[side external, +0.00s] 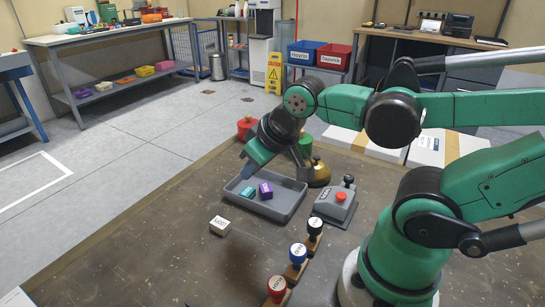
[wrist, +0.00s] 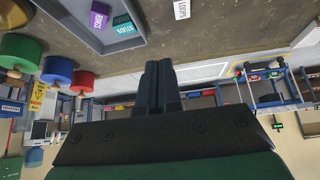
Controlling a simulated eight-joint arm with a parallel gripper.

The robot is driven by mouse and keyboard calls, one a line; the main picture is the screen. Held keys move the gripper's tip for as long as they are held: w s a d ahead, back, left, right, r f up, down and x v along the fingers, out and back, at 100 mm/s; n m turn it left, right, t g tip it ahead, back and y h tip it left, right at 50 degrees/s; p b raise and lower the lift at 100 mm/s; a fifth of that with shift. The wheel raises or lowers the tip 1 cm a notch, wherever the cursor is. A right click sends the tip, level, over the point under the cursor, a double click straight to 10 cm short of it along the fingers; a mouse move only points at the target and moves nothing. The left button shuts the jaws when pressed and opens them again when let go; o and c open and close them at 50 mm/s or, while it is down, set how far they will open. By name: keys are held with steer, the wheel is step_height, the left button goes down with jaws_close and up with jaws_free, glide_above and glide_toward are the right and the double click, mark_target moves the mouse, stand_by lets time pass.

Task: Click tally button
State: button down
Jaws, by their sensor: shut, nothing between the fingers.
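A grey box with a red button on top (side external: 340,197) stands on the brown table, right of the grey tray; it is the only button device I see, and its label is too small to read. A black knob sits at its back. My gripper (side external: 246,173) is shut and empty, above the left rim of the tray, apart from the button and to its left. In the wrist view my closed fingers (wrist: 158,86) show, and the button device is out of sight.
The grey tray (side external: 283,208) holds a teal block (side external: 248,192) and a purple block (side external: 265,190). A white block (side external: 220,226) lies in front. Several stamps, including a blue one (side external: 298,252), stand near the button. A brass bell-like object (side external: 320,174) is behind the tray.

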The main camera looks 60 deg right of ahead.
steer(key=shift+w+a+r+n+t+y, duration=0.3)
steer(key=shift+w+a+r+t, duration=0.05)
steer(key=shift+a+r+t, duration=0.1)
step_height(320, 180, up, 6)
steer(key=m+g, duration=0.7)
steer(key=m, duration=1.1)
glide_above(341, 195)
steer(key=shift+a, duration=0.25)
steer(key=shift+f, duration=0.1)
steer(key=f, duration=1.3)
steer(key=shift+d+f, duration=0.25)
steer(key=shift+f, duration=0.1)
steer(key=shift+f, duration=0.1)
